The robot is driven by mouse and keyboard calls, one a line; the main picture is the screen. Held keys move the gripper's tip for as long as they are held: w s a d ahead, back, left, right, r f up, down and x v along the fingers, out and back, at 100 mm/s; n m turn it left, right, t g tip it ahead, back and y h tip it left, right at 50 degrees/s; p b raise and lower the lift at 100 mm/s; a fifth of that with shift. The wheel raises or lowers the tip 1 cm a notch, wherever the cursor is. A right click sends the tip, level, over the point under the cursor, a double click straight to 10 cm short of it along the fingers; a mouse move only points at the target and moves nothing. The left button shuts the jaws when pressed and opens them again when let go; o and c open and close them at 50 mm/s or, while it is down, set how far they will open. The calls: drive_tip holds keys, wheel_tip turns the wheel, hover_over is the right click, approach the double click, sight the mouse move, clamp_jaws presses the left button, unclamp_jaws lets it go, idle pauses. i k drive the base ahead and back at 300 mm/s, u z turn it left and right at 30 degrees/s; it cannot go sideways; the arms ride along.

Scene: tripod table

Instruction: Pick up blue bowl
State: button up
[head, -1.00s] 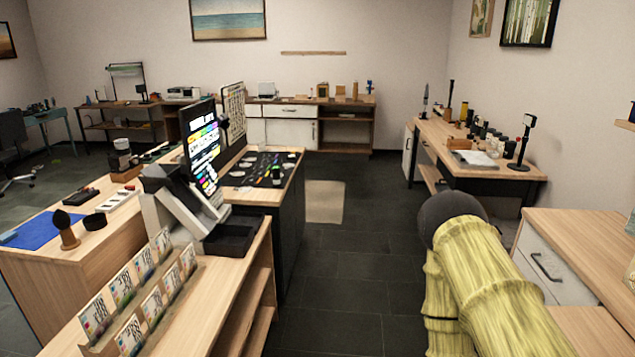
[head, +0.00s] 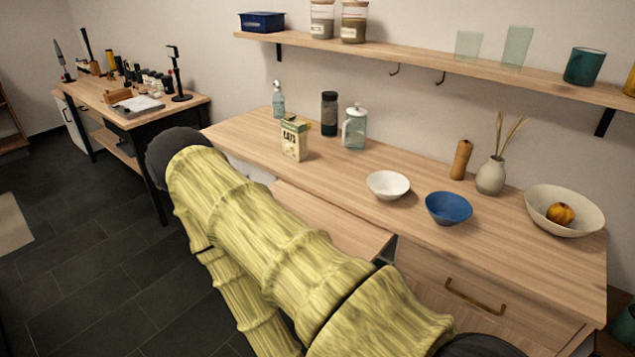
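The blue bowl (head: 448,208) stands upright on the wooden counter (head: 340,180), near its front edge. It looks empty. A white bowl (head: 388,185) stands just left of it, a small gap apart. My yellow-covered arm crosses the lower middle of the head view, in front of the counter. My gripper is not visible, so its state does not show.
A large cream bowl (head: 566,211) with an orange fruit, a vase (head: 491,176) and a wooden mill (head: 461,160) stand right of and behind the blue bowl. A carton (head: 294,139) and jars stand left. A drawer (head: 331,220) below the counter seems pulled out. A shelf (head: 440,75) hangs above.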

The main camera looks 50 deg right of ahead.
sight(447, 209)
drive_tip(key=z, duration=3.3)
drive_tip(key=k, duration=0.9)
drive_tip(key=u, duration=1.45)
drive_tip(key=i, duration=0.55)
